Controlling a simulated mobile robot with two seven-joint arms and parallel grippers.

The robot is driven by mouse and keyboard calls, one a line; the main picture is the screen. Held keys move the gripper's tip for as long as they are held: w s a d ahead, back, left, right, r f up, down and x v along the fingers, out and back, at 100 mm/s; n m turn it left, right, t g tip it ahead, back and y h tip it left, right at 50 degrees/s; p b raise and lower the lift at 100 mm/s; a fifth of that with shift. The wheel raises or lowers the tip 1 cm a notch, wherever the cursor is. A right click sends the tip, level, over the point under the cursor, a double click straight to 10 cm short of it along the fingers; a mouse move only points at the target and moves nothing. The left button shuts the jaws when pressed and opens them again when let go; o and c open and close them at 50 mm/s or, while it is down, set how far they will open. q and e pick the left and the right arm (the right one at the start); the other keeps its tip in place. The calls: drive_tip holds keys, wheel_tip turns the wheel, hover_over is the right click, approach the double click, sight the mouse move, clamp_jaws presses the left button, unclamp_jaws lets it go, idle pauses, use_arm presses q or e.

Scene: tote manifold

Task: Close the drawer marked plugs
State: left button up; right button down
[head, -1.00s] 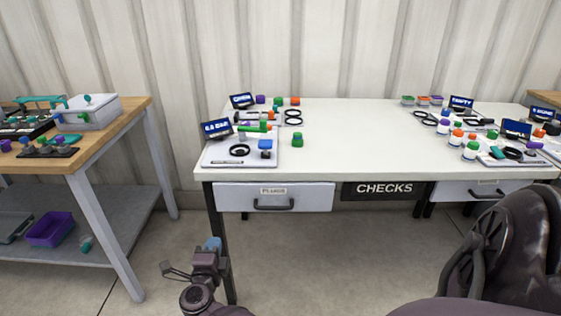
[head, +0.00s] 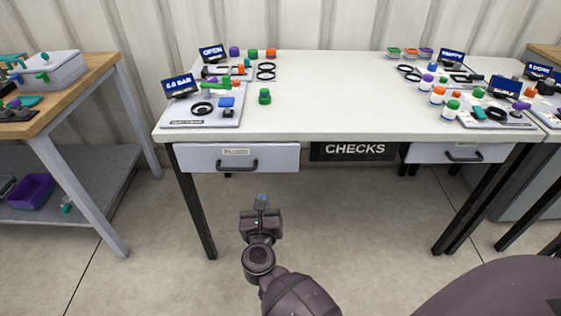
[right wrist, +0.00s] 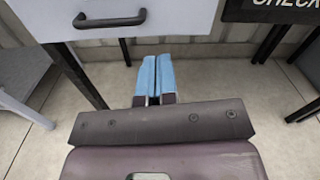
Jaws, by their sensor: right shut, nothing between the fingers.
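The drawer marked plugs (head: 237,161) is under the left end of the white table, with a grey front, a small label and a dark bar handle (head: 237,166). Its front looks taller than the right drawer's and seems to stand out a little; how far I cannot tell. In the right wrist view the drawer front (right wrist: 190,15) and handle (right wrist: 110,20) are at the top left. My right gripper (head: 262,200) is shut and empty, below and in front of the drawer, apart from it. Its blue fingertips (right wrist: 156,74) are together. My left gripper is out of view.
The white table (head: 330,110) holds boards, small screens, rings and coloured caps. A CHECKS sign (head: 354,151) hangs right of the drawer, then another drawer (head: 425,153). Table legs (head: 197,215) stand below. A wooden-topped bench (head: 100,85) is at left. The floor before the table is open.

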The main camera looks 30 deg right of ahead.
sight(264, 158)
drive_tip(key=shift+m, duration=0.8)
drive_tip(key=b+x, duration=0.1)
drive_tip(key=x, duration=1.2)
drive_tip(key=shift+w+a+f, duration=0.1)
drive_tip(key=shift+w, duration=0.4)
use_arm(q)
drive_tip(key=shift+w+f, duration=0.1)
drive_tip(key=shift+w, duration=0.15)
use_arm(e)
drive_tip(key=b+x, duration=0.1)
drive_tip(key=x, duration=0.2)
drive_tip(key=shift+w+d+f, duration=0.1)
drive_tip(key=shift+w+d, duration=0.15)
drive_tip(key=shift+d, duration=0.1)
drive_tip(key=shift+w+d, duration=0.2)
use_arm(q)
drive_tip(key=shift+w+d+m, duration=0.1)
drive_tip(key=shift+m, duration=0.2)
use_arm(e)
drive_tip(key=shift+w+d+r, duration=0.1)
drive_tip(key=shift+r, duration=0.35)
